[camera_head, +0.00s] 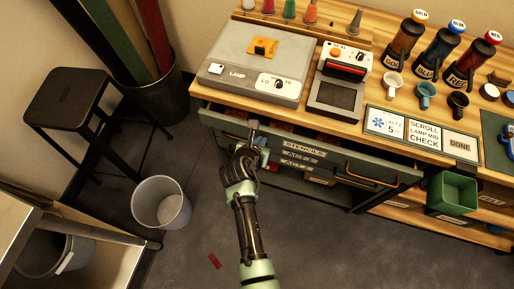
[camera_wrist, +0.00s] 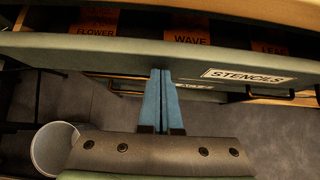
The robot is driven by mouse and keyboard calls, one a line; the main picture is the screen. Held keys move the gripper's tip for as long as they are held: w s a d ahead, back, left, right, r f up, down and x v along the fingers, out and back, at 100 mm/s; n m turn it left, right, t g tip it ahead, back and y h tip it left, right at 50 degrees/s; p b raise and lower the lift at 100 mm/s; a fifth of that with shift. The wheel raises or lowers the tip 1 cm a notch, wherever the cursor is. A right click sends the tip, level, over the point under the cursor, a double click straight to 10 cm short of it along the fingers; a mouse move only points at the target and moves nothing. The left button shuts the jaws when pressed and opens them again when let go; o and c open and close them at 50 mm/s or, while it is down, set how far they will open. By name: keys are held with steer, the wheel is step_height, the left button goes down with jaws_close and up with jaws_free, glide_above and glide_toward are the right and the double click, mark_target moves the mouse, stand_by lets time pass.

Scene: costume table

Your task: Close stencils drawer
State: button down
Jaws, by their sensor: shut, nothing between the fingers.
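The stencils drawer (camera_wrist: 100,52) stands open under the table top. In the wrist view its inside shows orange cards marked FLOWER (camera_wrist: 97,22), WAVE (camera_wrist: 188,38) and one partly cut off (camera_wrist: 272,46). Its green front also shows in the head view (camera_head: 345,160), with a STENCILS label (camera_head: 303,147) and a bar handle at right. My gripper (camera_wrist: 161,72) is shut and empty, its blue fingers pointing at the drawer front left of the label. In the head view my gripper (camera_head: 254,126) is at the left part of the front. I cannot tell whether the fingertips touch it.
The wooden table top holds a lamp box (camera_head: 250,75), a sealing device (camera_head: 338,80), bottles and small cups. Below right is a green bin (camera_head: 453,193). A grey bucket (camera_head: 161,203) and a black stool (camera_head: 72,100) stand at left. Floor in front of the drawers is mostly clear.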

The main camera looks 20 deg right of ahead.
mark_target(265, 128)
steer(key=w+d, duration=0.1)
steer(key=w, duration=0.1)
steer(key=w+d, duration=0.1)
steer(key=w, duration=0.1)
steer(key=shift+d, duration=0.35)
steer(key=shift+d+r, duration=0.1)
steer(key=shift+w+r, duration=0.15)
